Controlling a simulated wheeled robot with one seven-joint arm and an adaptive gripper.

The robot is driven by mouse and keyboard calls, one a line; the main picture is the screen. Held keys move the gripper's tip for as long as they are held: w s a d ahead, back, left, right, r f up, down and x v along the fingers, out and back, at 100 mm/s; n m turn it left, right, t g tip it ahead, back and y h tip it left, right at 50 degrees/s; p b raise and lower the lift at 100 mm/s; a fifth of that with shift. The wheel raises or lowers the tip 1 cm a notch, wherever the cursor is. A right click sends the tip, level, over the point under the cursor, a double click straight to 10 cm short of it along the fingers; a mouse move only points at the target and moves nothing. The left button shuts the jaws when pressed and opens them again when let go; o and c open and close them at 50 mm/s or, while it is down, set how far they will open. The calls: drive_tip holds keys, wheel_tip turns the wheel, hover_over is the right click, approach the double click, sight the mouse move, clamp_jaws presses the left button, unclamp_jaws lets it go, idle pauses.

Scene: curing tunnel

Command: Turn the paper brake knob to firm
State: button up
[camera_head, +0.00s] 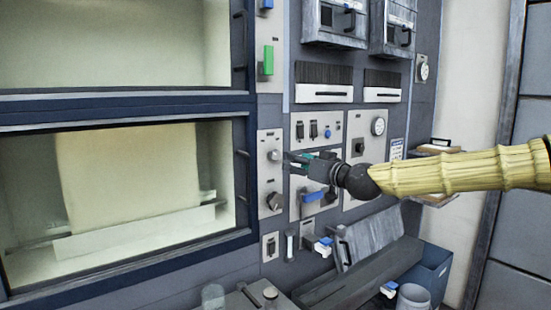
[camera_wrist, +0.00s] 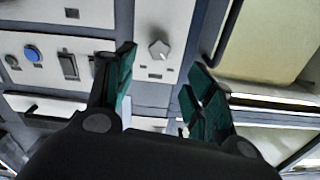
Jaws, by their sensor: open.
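Two grey knobs sit on a narrow pale panel beside the lower window in the head view, an upper knob (camera_head: 274,155) and a lower knob (camera_head: 274,201). The labels are too small to read, so I cannot tell which is the paper brake knob. In the wrist view a grey, lobed knob (camera_wrist: 158,48) stands on a pale plate, beyond the fingertips and between their lines. My gripper (camera_head: 296,160) is open and empty just right of the upper knob in the head view. In the wrist view my gripper (camera_wrist: 160,70) has its green fingers spread, with no visible contact.
A window handle (camera_head: 243,168) stands left of the knob panel. A blue button (camera_wrist: 32,53) shows in the wrist view. A grey bin (camera_head: 413,297) stands below right.

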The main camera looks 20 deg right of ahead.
sight(277, 156)
drive_tip(key=shift+p+x, duration=1.45)
drive_tip(key=shift+x, duration=3.6)
drive_tip(key=shift+d, duration=0.1)
drive_tip(key=shift+f, duration=0.1)
drive_tip(key=c, duration=1)
